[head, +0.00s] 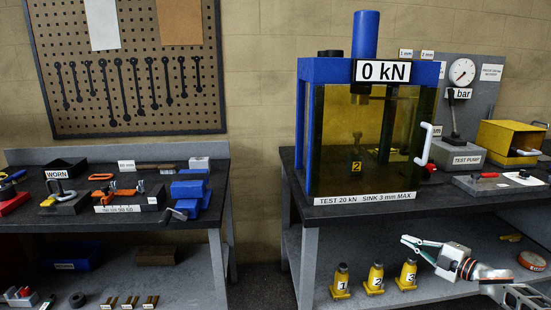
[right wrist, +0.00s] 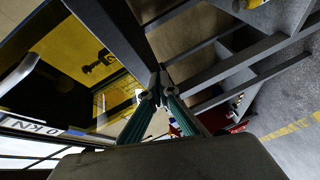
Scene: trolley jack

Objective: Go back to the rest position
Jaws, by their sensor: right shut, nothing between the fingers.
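My right gripper (head: 404,243) is in front of the press bench, at the level between the bench top and the lower shelf. Its arm comes in from the lower right, and its greenish fingers point left. In the right wrist view the two fingers (right wrist: 157,92) come together at their tips with nothing seen between them. The gripper is shut and empty. The fingers overlap the dark bench and press parts in that view; I cannot tell how much gap lies between. My left gripper is not in view.
The press (head: 367,130) with its yellow guard stands on the right bench (head: 465,202), a jack marked 2 (head: 356,166) inside. Several yellow jacks (head: 376,278) stand on the lower shelf, left of my gripper. A left bench (head: 222,205) holds tools. Floor shows between the benches.

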